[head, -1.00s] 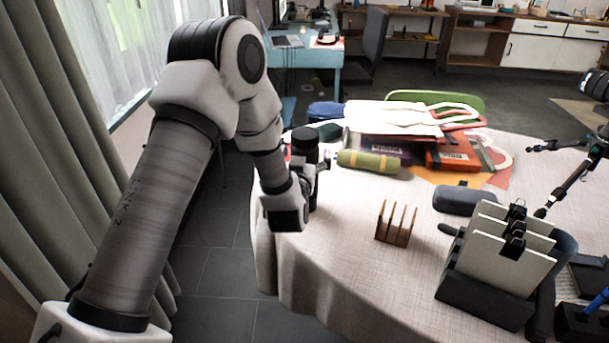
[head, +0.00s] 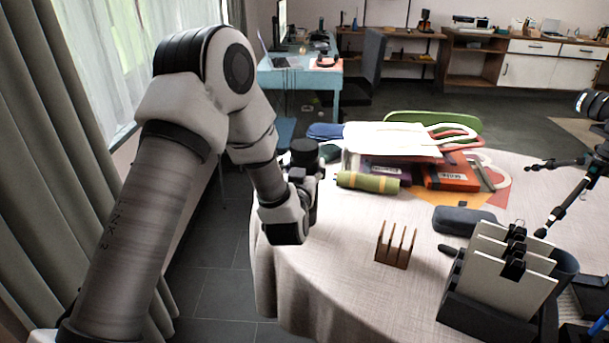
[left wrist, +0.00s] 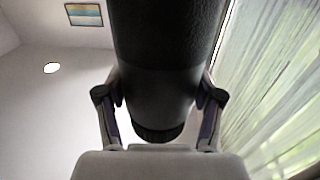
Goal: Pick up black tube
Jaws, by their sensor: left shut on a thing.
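The black tube (head: 304,150) stands near the left edge of the table, partly hidden by my left arm. My left gripper (head: 305,182) is shut on it. In the left wrist view the black tube (left wrist: 168,60) runs down from the top edge between the two fingers of the left gripper (left wrist: 160,105), with a finger on each side. In the head view I cannot tell whether the tube's lower end touches the cloth. My right gripper is in neither view.
A green roll (head: 368,182) lies just right of the tube, with a pile of books and bags behind. A wooden rack (head: 395,246), a grey case (head: 464,219) and a file stand (head: 497,265) are farther right. A tripod (head: 556,208) stands at the right. The table's near-left cloth is clear.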

